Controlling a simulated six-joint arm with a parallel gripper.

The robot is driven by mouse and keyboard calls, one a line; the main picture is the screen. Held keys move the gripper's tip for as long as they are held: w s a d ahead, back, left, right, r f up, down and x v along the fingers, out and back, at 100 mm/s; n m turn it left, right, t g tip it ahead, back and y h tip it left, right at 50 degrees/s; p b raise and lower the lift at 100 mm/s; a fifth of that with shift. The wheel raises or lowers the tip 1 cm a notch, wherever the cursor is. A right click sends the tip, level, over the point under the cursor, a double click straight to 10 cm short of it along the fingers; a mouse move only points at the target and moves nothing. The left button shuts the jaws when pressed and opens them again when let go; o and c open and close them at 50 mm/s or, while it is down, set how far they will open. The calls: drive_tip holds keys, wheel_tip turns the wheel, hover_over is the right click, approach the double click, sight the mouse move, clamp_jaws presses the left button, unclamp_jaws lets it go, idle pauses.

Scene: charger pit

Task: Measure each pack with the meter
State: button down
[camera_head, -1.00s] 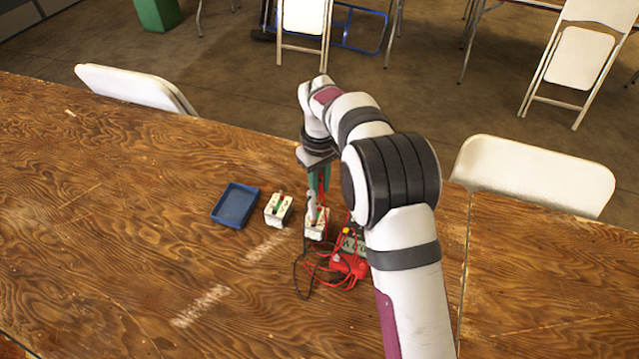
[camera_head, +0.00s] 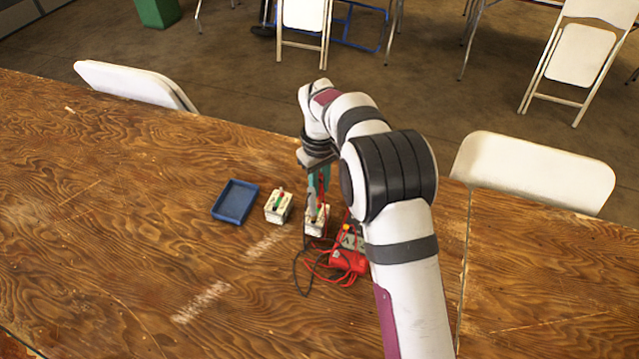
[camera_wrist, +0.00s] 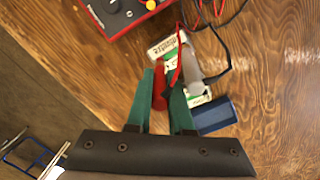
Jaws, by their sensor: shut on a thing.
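My gripper (camera_wrist: 162,108) has teal fingers closed around a red handle-like piece (camera_wrist: 159,88), likely a meter probe. In the head view my gripper (camera_head: 319,184) points down over a white pack (camera_head: 316,228), which my gripper partly covers. This pack (camera_wrist: 166,46) also shows in the wrist view, behind a pale, slanted piece (camera_wrist: 193,68) beside my fingers. Whether a tip touches the pack I cannot tell. A second white pack (camera_head: 278,208) with green and red on top stands to the left. The red meter (camera_head: 345,262) with wires is partly hidden by my arm; the wrist view shows its dials (camera_wrist: 124,14).
A blue tray (camera_head: 235,204) lies left of the packs; it also shows in the wrist view (camera_wrist: 216,118). Red and black wires (camera_head: 305,274) loop on the wooden table (camera_head: 100,230). The table's left side is clear. White chairs (camera_head: 540,172) stand behind the table.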

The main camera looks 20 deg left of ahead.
drive_tip(key=shift+f, duration=0.3)
idle(0.4)
drive_tip(key=shift+c, duration=2.1)
unclamp_jaws()
drive_tip(key=shift+r, duration=0.1)
drive_tip(key=shift+r, duration=3.7)
